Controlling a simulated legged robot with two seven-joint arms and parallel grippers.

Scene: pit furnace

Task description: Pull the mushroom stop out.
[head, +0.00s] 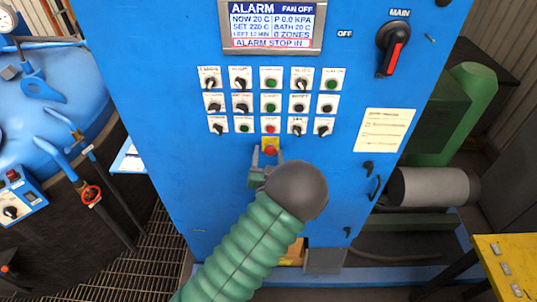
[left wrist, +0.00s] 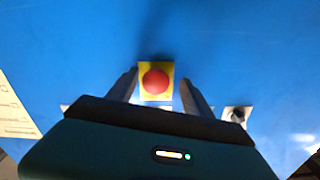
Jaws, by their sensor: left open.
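The red mushroom stop (head: 270,151) sits on a yellow plate on the front of the blue cabinet, below the rows of switches. In the left wrist view the stop (left wrist: 155,81) lies between and just beyond the fingertips. My left gripper (head: 266,157) is open in front of it, one finger on each side; it also shows in the left wrist view (left wrist: 159,82). I see no finger touching the stop. The alarm screen (head: 271,25) above reads "ALARM STOP IN". My right gripper is not in view.
Several switches and buttons (head: 270,107) fill rows above the stop. A red-handled main switch (head: 394,50) is at the upper right, and a paper label (head: 385,130) below it. A blue vessel (head: 50,95) stands left, a yellow table (head: 510,262) at the lower right.

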